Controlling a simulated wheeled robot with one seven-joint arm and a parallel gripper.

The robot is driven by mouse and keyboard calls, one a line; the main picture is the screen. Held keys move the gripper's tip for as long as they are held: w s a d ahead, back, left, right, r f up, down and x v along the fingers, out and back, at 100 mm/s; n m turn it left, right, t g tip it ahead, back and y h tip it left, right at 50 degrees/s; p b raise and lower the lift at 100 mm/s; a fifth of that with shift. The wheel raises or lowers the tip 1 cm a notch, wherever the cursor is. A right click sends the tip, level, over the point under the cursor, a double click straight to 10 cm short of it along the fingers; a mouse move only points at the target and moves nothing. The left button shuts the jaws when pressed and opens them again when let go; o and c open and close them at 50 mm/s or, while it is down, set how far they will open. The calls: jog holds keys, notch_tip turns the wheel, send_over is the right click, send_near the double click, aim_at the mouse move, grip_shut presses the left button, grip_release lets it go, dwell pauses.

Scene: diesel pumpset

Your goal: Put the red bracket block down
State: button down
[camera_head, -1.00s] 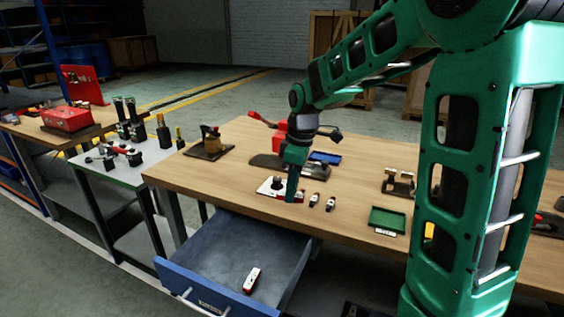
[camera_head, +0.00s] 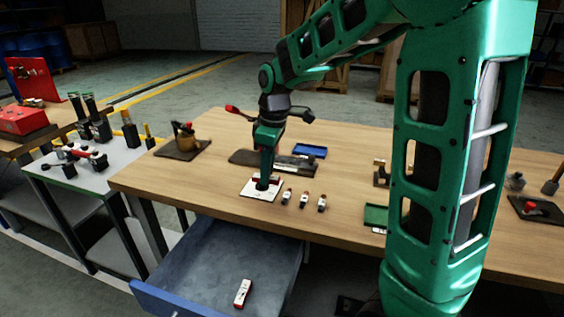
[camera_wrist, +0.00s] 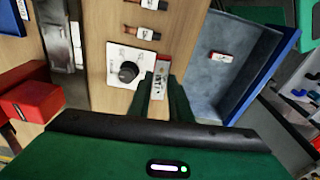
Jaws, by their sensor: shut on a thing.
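My gripper (camera_head: 263,182) points down over a white plate (camera_head: 250,192) near the front edge of the wooden bench. It is shut on a small piece, taken as the red bracket block (camera_head: 271,179), which shows as a dark red strip at the fingertips. In the wrist view my fingers (camera_wrist: 165,95) reach over the plate (camera_wrist: 115,53), beside a black knob (camera_wrist: 128,72). I cannot tell whether the block touches the plate.
An open blue drawer (camera_head: 200,262) below the bench holds another (camera_head: 243,292). A blue tray (camera_head: 310,151) and green tray (camera_head: 375,214) lie on the bench. A red block (camera_wrist: 25,95) shows in the wrist view.

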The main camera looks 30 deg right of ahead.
jog(key=w+d+r+m, duration=0.3)
jog(key=w+d+m, duration=0.15)
jog(key=m, duration=0.35)
notch_tip(320, 180, up, 9)
jog(key=m+g+h, duration=0.2)
jog(key=m, duration=2.7)
send_over(284, 160)
jog(key=f, duration=1.7)
jog(key=shift+w+a+f, duration=0.1)
jog(key=shift+w+f, duration=0.1)
jog(key=shift+f, duration=0.15)
jog(key=c, duration=1.6)
grip_release()
jog(key=shift+f, duration=0.1)
